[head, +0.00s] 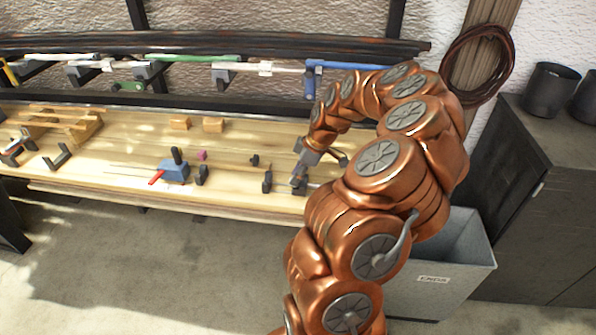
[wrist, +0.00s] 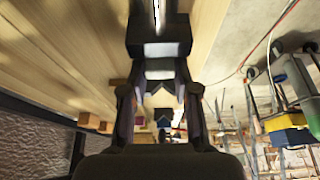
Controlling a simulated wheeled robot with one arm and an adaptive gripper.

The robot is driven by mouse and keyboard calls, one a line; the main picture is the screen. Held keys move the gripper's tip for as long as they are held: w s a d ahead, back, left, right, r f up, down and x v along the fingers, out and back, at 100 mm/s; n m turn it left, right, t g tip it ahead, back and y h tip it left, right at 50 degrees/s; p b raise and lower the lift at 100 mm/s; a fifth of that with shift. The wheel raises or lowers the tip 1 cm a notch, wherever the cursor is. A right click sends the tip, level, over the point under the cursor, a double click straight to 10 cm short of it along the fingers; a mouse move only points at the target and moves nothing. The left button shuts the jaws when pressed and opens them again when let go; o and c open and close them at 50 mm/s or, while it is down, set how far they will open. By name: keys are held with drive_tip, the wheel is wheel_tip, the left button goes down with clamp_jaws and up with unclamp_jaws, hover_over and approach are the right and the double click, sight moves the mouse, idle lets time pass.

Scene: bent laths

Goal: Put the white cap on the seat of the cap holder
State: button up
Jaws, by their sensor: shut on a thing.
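My gripper (head: 299,184) is low over the front right part of the workbench. In the wrist view its two dark fingers (wrist: 160,85) close on a small pale grey piece (wrist: 160,68), which looks like the white cap in shadow. Just past the fingertips is a dark block (wrist: 160,27) with a pale rod beyond it. I cannot tell whether the piece touches this block. The block may be the cap holder, but its seat is not clearly visible. In the head view the gripper and arm hide the cap.
The wooden bench (head: 110,181) holds a blue tool with a red handle (head: 172,172), dark upright blocks (head: 267,180), a pink cube (head: 202,155) and wooden blocks (head: 213,125). A grey bin (head: 445,265) stands at the right.

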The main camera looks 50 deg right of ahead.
drive_tip(key=shift+f, duration=0.15)
drive_tip(key=shift+s+a+f+b, duration=0.15)
drive_tip(key=shift+f+b, duration=0.35)
drive_tip(key=shift+b, duration=0.3)
drive_tip(key=o, duration=0.6)
drive_tip(key=shift+f, duration=0.1)
drive_tip(key=shift+c, duration=0.2)
drive_tip(key=shift+o, duration=1.4)
drive_tip(key=shift+f, duration=0.1)
